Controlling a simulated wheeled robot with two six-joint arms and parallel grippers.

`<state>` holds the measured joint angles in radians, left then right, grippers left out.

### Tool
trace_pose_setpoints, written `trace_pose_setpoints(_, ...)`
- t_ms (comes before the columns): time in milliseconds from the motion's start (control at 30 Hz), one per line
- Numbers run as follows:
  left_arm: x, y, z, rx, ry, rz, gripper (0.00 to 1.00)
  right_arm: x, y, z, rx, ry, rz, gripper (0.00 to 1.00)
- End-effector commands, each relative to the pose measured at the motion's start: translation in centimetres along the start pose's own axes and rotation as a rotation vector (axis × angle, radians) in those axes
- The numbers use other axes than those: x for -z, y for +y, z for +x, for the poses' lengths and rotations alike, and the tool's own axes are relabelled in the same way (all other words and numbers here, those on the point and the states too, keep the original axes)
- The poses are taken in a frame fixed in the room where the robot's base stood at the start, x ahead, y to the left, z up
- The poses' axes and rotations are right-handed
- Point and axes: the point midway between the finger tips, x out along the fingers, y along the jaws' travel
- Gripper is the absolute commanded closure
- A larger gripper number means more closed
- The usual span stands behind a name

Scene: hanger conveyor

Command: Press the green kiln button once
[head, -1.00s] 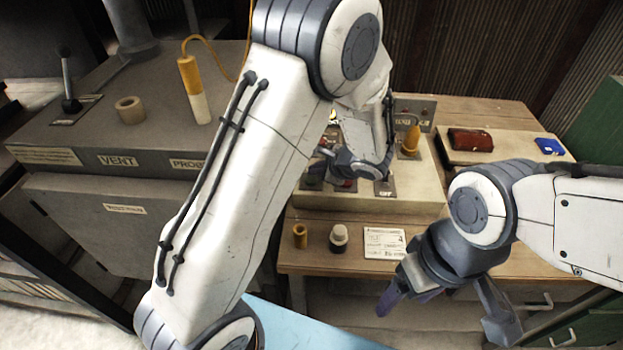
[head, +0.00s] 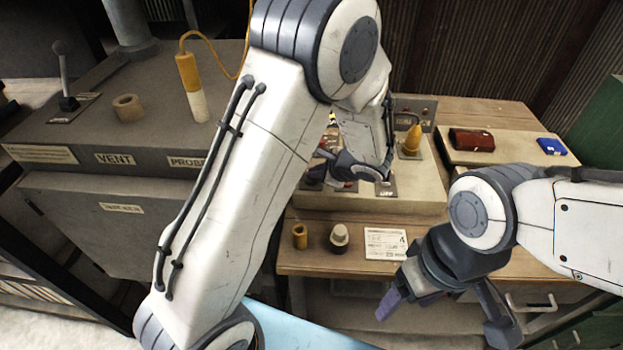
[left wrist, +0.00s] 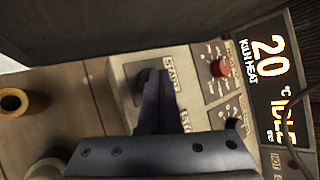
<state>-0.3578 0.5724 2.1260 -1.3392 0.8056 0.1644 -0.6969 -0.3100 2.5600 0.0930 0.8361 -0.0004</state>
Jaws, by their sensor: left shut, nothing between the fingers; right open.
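The control box (head: 420,203) stands on the wooden bench behind my left arm. In the left wrist view a dark round button (left wrist: 142,77) sits beside the START label (left wrist: 172,72); its green colour cannot be made out. My left gripper is shut and empty; in the left wrist view its fingertips (left wrist: 160,76) are over or right beside this button, and contact cannot be told. In the head view the left gripper (head: 340,168) is low over the box, and my arm hides the button. My right gripper (head: 440,310) is open and empty in front of the bench.
The kiln display (left wrist: 275,75) reads 20 °C and IDLE. A red knob (left wrist: 218,68) is near it. A yellow-handled tool (head: 412,138) stands on the box.

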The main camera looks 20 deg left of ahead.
Motion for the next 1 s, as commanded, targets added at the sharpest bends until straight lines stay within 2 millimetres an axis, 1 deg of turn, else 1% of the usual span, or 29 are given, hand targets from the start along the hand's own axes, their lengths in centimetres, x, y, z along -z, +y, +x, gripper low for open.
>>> trace_pose_setpoints(567, 0.34, 0.34, 0.46, 0.000, 0.000, 0.000, 1.00, -0.04, 0.06, 0.77, 0.000, 0.000, 0.000, 0.26)
trace_pose_setpoints(867, 0.29, 0.29, 0.37, -0.001, 0.001, 0.000, 1.00, -0.04, 0.05, 0.64, 0.000, 0.000, 0.000, 0.26)
trace_pose_setpoints(1000, 0.03, 0.02, 0.01, -0.001, 0.001, 0.000, 1.00, -0.02, 0.02, 0.28, 0.000, 0.000, 0.000, 0.26)
